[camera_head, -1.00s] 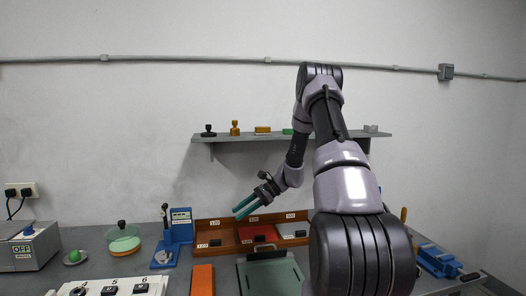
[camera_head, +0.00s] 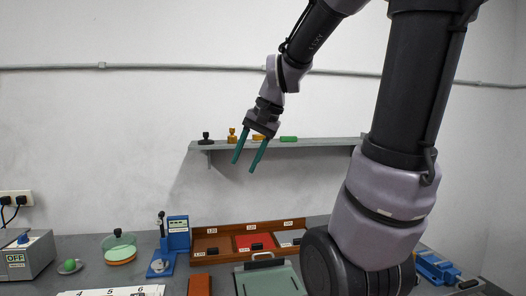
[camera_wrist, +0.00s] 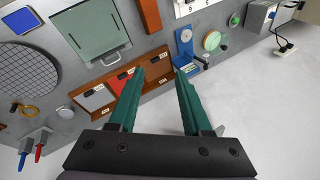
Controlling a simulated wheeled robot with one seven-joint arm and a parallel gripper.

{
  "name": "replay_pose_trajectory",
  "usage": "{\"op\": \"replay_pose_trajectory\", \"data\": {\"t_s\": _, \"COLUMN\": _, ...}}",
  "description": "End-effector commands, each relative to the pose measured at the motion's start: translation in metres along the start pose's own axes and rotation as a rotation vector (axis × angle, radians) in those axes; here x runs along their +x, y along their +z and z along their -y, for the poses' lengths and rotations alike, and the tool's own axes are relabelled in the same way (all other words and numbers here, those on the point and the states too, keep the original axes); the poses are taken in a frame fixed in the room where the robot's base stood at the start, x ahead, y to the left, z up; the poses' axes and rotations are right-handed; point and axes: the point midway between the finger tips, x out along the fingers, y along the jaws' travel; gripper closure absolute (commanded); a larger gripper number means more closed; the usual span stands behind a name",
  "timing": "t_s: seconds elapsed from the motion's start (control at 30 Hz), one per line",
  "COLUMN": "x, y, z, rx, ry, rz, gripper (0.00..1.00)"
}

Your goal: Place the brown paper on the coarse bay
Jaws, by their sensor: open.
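My gripper (camera_head: 245,166) is open and empty, high above the bench in front of the wall; its two green fingers point down and left. It also shows in the wrist view (camera_wrist: 160,72). A wooden tray (camera_head: 262,224) with three labelled bays stands at the back of the bench. Its left bay shows a brown surface (camera_head: 212,243), which may be the brown paper; the middle one is red (camera_head: 246,239) and the right one grey (camera_head: 285,239). Small dark pieces sit in the bays. The labels are too small to read, so I cannot tell which bay is coarse.
A green plate with a handle (camera_head: 270,281) and an orange-brown block (camera_head: 199,285) lie in front of the tray. A blue stand (camera_head: 178,235), a green-lidded dish (camera_head: 119,247) and a grey box (camera_head: 27,254) are left. A shelf (camera_head: 325,142) with small items is behind.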

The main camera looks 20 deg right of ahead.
Motion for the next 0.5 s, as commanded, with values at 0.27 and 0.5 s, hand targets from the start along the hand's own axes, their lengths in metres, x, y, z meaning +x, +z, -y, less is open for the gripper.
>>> {"op": "replay_pose_trajectory", "data": {"t_s": 0.27, "x": -0.047, "y": 0.045, "z": -0.024, "rx": -0.218, "ry": -0.015, "rz": -0.205, "gripper": 0.51}}
{"op": "replay_pose_trajectory", "data": {"t_s": 0.5, "x": -0.059, "y": 0.058, "z": -0.034, "rx": -0.290, "ry": -0.020, "rz": -0.277, "gripper": 0.51}}
